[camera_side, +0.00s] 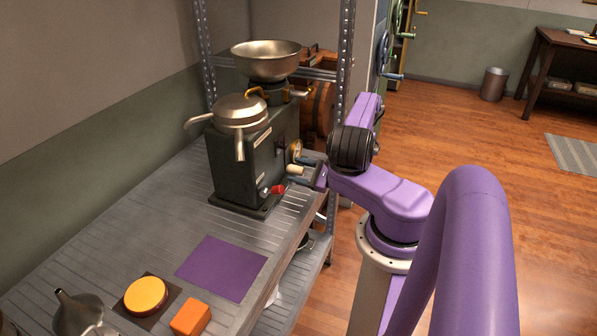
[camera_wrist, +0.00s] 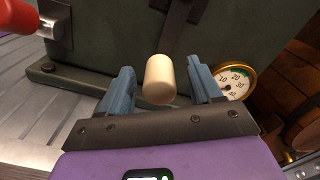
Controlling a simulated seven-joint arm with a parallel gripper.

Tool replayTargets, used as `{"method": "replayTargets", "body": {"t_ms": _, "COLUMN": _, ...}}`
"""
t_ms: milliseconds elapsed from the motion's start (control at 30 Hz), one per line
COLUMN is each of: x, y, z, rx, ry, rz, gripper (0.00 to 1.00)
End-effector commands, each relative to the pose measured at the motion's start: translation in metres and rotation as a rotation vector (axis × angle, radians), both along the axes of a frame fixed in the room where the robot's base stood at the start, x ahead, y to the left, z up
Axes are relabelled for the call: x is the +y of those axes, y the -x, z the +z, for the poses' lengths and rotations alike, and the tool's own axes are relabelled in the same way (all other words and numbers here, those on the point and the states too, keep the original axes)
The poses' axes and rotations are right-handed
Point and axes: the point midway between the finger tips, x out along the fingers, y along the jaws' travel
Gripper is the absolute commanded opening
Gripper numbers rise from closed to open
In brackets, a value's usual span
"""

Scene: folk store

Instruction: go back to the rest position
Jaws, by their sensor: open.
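My gripper (camera_wrist: 160,85) is open in the wrist view, with its two blue-grey fingers apart. A cream cylindrical knob (camera_wrist: 160,82) shows between the fingers; I cannot tell whether either finger touches it. The knob also shows in the side view (camera_side: 295,169), on the right side of a dark green machine (camera_side: 228,168) that stands on the metal shelf. In the side view my gripper (camera_side: 308,172) is at the machine's right side, its fingertips partly hard to make out.
A gauge (camera_wrist: 233,80) and a red knob (camera_wrist: 18,17) are close to my gripper. A shelf post (camera_side: 345,60) stands behind my arm. A purple mat (camera_side: 221,268), an orange block (camera_side: 191,317) and a yellow disc (camera_side: 146,295) lie on the shelf's front part. Open floor is at the right.

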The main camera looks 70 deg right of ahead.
Motion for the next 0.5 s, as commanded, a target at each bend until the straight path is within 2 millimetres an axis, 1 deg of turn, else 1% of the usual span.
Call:
{"method": "replayTargets", "body": {"t_ms": 267, "x": 0.0002, "y": -0.0028, "z": -0.0001, "rx": 0.000, "ry": 0.000, "rz": 0.001, "gripper": 0.64}}
{"method": "replayTargets", "body": {"t_ms": 300, "x": 0.0002, "y": -0.0027, "z": -0.0001, "rx": 0.000, "ry": 0.000, "rz": 0.001, "gripper": 0.57}}
{"method": "replayTargets", "body": {"t_ms": 367, "x": 0.0003, "y": -0.0027, "z": -0.0001, "rx": 0.000, "ry": 0.000, "rz": 0.001, "gripper": 0.38}}
{"method": "replayTargets", "body": {"t_ms": 400, "x": 0.0003, "y": -0.0027, "z": -0.0001, "rx": 0.000, "ry": 0.000, "rz": 0.001, "gripper": 0.25}}
{"method": "replayTargets", "body": {"t_ms": 433, "x": 0.0003, "y": -0.0026, "z": -0.0001, "rx": 0.000, "ry": 0.000, "rz": 0.001, "gripper": 0.16}}
{"method": "replayTargets", "body": {"t_ms": 500, "x": 0.0003, "y": -0.0026, "z": -0.0001, "rx": 0.000, "ry": 0.000, "rz": 0.001, "gripper": 0.16}}
